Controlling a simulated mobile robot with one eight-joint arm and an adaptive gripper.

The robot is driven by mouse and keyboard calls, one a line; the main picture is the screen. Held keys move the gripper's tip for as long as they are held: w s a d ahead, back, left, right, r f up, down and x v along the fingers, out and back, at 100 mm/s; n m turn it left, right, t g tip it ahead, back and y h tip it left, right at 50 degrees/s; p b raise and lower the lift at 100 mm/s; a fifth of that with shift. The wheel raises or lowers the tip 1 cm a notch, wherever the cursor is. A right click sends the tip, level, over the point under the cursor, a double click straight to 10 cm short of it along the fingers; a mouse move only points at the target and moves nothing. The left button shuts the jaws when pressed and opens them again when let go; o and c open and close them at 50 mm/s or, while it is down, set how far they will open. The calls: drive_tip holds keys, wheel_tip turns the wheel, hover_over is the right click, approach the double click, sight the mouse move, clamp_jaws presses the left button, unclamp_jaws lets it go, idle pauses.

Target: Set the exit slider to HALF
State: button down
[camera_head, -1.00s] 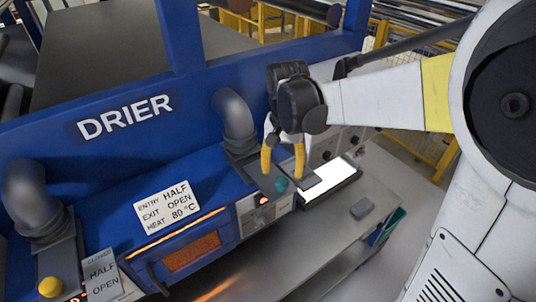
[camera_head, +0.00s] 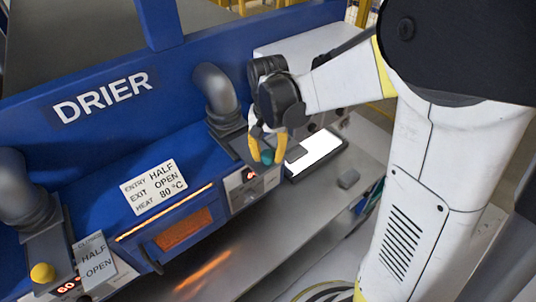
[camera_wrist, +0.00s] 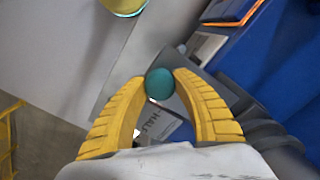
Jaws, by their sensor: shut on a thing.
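The slider with the round teal knob (camera_head: 267,157) sits at the right end of the blue drier, below the right-hand grey pipe. My gripper (camera_head: 267,153) has its yellow fingers down on either side of this knob and is shut on it. The wrist view shows the teal knob (camera_wrist: 160,84) between the two fingertips. Beside it, a scale plate (camera_wrist: 158,124) with the word HALF is partly hidden by a finger. The slider's exact position along its scale cannot be read.
A white placard (camera_head: 153,187) reads ENTRY HALF, EXIT OPEN, HEAT 80 °C. A second slider with a yellow knob (camera_head: 42,273) stands at the lower left, beside a HALF/OPEN plate (camera_head: 96,262).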

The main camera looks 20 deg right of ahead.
drive_tip(key=w, duration=0.2)
drive_tip(key=w+a+b, duration=0.1)
drive_tip(key=w, duration=0.1)
drive_tip(key=shift+a, duration=0.15)
drive_tip(key=shift+s, duration=0.2)
drive_tip(key=c, duration=1)
unclamp_jaws()
drive_tip(key=shift+w, duration=0.1)
drive_tip(key=shift+o, duration=0.2)
wheel_tip(320, 180, up, 12)
drive_tip(key=shift+f, duration=0.1)
